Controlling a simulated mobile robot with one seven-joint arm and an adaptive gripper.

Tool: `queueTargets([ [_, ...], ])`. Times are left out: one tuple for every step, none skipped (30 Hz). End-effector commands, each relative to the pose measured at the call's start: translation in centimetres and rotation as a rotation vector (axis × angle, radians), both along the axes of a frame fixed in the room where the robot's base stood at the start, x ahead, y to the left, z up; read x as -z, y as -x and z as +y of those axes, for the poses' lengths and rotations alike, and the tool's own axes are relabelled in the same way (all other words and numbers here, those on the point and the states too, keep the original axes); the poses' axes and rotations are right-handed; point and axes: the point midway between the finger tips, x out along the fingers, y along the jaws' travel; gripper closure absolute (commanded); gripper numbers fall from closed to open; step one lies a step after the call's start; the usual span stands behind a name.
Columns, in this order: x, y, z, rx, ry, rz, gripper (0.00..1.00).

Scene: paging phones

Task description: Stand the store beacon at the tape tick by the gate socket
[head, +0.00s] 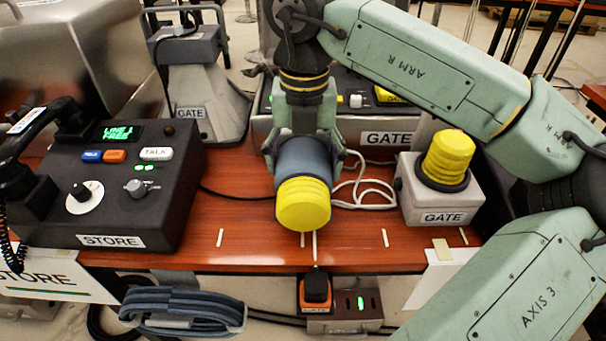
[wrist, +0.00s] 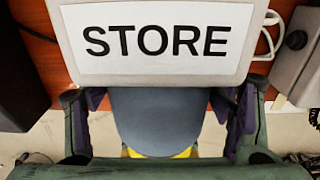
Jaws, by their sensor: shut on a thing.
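The store beacon (head: 303,205) has a yellow ribbed dome and a grey-blue body. My gripper (head: 308,158) is shut on it over the table, with its dome toward the head camera. The wrist view shows the beacon's pale base (wrist: 155,75), labelled STORE, with the grey body (wrist: 157,120) between my fingers. Several pale tape ticks mark the table's front strip; one tick (head: 315,245) is just below the dome. The gate socket (head: 316,308), orange with a GATE label and a black plug, is below the front edge. Whether the beacon touches the table, I cannot tell.
The gate beacon (head: 447,160) stands on its grey box (head: 440,205) at right. The store phone console (head: 120,185) is at left. A gate console (head: 365,120) is behind my gripper, with a white cable (head: 370,190) near it. Bare table (head: 240,215) lies left of the beacon.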

Motion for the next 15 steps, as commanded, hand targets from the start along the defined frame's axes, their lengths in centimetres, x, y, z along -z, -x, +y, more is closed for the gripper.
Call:
queueTargets([
  [0.6,0.0,0.0,-0.001,-0.002,0.001,0.86],
  [1.0,0.1,0.1,-0.001,-0.002,0.0,0.86],
  [1.6,0.1,0.1,-0.001,-0.003,0.0,0.86],
  [2.0,0.1,0.1,-0.001,-0.003,0.001,0.86],
  [2.4,0.1,0.1,-0.001,-0.003,0.0,0.86],
  [2.8,0.1,0.1,-0.001,-0.003,-0.001,0.86],
  [3.1,0.1,0.1,-0.001,-0.003,-0.001,0.86],
  [3.2,0.1,0.1,0.0,-0.003,-0.001,0.86],
  [3.3,0.1,0.1,0.0,-0.003,-0.002,0.86],
  [3.4,0.0,0.1,0.0,-0.002,-0.003,0.86],
  [3.4,0.0,0.1,0.0,-0.002,-0.003,0.86],
  [3.4,0.0,0.1,0.0,-0.002,-0.003,0.86],
  [3.4,0.0,0.1,0.0,-0.002,-0.003,0.86],
  [3.3,0.0,0.1,0.0,-0.002,-0.003,0.86],
  [3.4,0.0,0.1,0.0,-0.002,-0.003,0.86],
])
